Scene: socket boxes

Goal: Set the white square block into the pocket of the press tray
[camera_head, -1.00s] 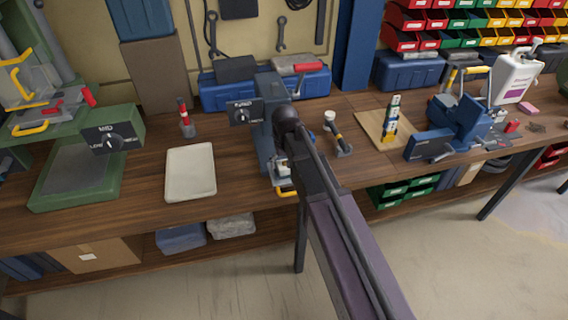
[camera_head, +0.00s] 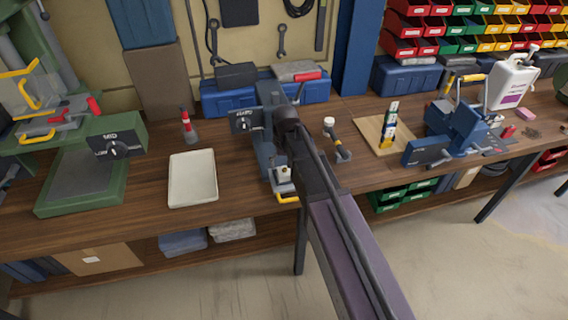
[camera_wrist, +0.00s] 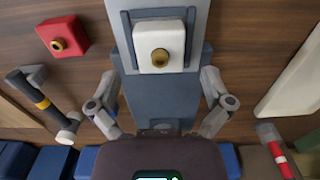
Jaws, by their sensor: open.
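The white square block (camera_wrist: 172,35) with a brass knob sits on the grey press tray (camera_wrist: 115,22) in the wrist view, inside a dark square outline. I cannot tell how deep it sits. In the head view my arm hides the gripper.
A red block with a brass knob (camera_wrist: 65,37) lies beside the press. A hammer-like tool (camera_wrist: 45,105) is near it. A pale empty tray (camera_head: 193,180) and a green press (camera_head: 85,180) stand to the left in the head view. Bare bench lies between them.

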